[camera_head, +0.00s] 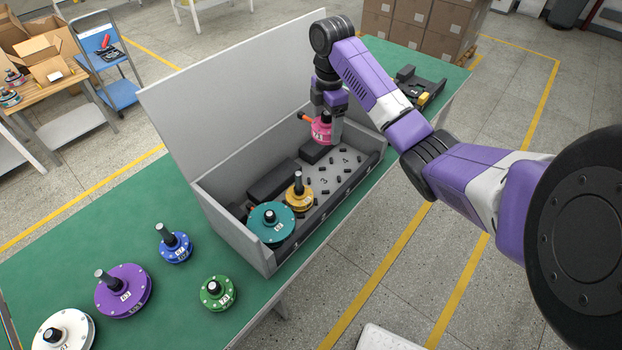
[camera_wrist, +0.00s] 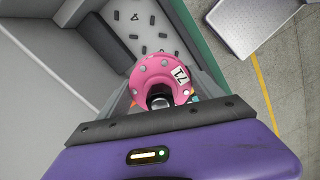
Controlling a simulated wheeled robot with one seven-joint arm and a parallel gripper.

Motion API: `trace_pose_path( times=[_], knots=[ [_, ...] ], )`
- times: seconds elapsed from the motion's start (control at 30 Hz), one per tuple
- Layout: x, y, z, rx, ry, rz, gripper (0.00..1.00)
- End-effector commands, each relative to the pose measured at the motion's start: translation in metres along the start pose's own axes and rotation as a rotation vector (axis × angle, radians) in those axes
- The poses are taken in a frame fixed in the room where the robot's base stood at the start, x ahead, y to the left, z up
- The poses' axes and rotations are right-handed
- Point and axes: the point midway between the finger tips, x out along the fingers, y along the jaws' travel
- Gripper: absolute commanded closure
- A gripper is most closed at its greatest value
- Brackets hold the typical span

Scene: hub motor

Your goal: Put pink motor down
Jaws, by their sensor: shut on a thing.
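The pink motor (camera_head: 321,128) is a small round hub with a shaft and a white label. It also shows in the wrist view (camera_wrist: 157,73), between the fingers. My gripper (camera_head: 332,112) is shut on it and holds it over the far right part of the grey open box (camera_head: 236,229). The pink motor appears to be above the box floor, near the slot marked 4; the exact gap cannot be told. A teal motor (camera_head: 271,225) and a yellow motor (camera_head: 299,196) sit in the near part of the box.
Blue (camera_head: 175,246), purple (camera_head: 123,291), green (camera_head: 217,293) and white motors (camera_head: 64,332) stand on the green table (camera_head: 60,275) left of the box. The box's tall raised lid (camera_head: 235,80) stands behind it. A black device (camera_head: 420,88) lies beyond the box.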

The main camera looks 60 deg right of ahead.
Motion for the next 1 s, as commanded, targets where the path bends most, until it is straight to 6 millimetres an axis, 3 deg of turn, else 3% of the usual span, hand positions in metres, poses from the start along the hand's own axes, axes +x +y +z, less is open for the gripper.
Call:
trace_pose_path(
  times=[0.03, 0.2, 0.7, 1.0],
  knots=[
    [0.015, -0.001, -0.002, 0.0, 0.004, -0.002, 0.97],
    [0.051, -0.001, -0.002, -0.001, 0.003, -0.001, 0.97],
    [0.132, -0.001, -0.001, 0.001, 0.0, -0.003, 0.97],
    [0.157, -0.001, -0.001, 0.0, 0.0, -0.002, 0.97]
  ],
)
